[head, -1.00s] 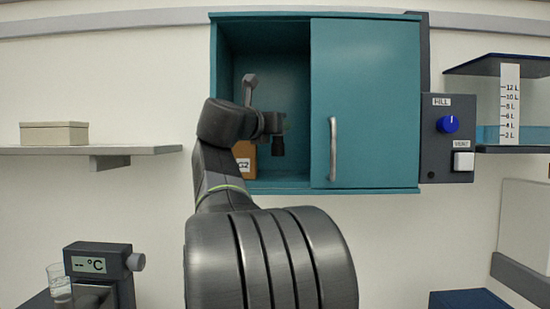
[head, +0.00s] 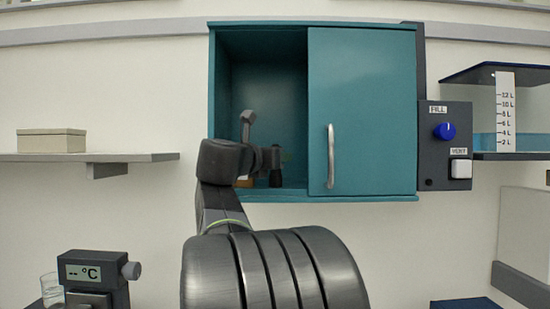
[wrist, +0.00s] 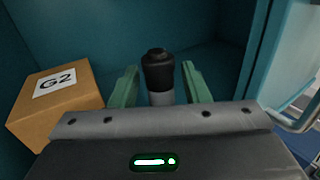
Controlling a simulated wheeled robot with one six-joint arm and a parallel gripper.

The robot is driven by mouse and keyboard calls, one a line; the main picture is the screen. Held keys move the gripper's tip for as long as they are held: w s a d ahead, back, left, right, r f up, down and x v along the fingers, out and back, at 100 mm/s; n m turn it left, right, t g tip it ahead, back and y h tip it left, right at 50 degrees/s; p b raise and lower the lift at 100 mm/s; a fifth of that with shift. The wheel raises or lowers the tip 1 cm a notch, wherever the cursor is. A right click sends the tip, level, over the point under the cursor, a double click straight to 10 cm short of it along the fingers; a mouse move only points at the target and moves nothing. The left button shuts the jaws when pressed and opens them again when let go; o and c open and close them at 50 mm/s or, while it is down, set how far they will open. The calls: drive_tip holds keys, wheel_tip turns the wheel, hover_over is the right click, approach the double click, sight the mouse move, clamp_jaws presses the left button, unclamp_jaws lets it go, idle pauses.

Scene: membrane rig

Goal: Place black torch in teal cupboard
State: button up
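The black torch (head: 275,180) is upright inside the open left side of the teal cupboard (head: 362,110), its lower end at the cupboard floor. In the wrist view the torch (wrist: 158,72) has a black head and a grey body. My gripper (wrist: 160,85) has its green fingers on either side of the torch, with a narrow gap showing at each side. It looks open around the torch. In the head view my wrist and arm hide most of the fingers.
A brown box marked G2 (wrist: 58,100) stands left of my gripper inside the cupboard. The sliding door with its handle (head: 331,157) covers the right half. A control panel (head: 445,145) is to the right. A shelf with a box (head: 52,141) is left.

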drive_tip(key=shift+r, duration=0.2)
drive_tip(key=b+v, duration=0.2)
drive_tip(key=v, duration=1)
idle(1.1)
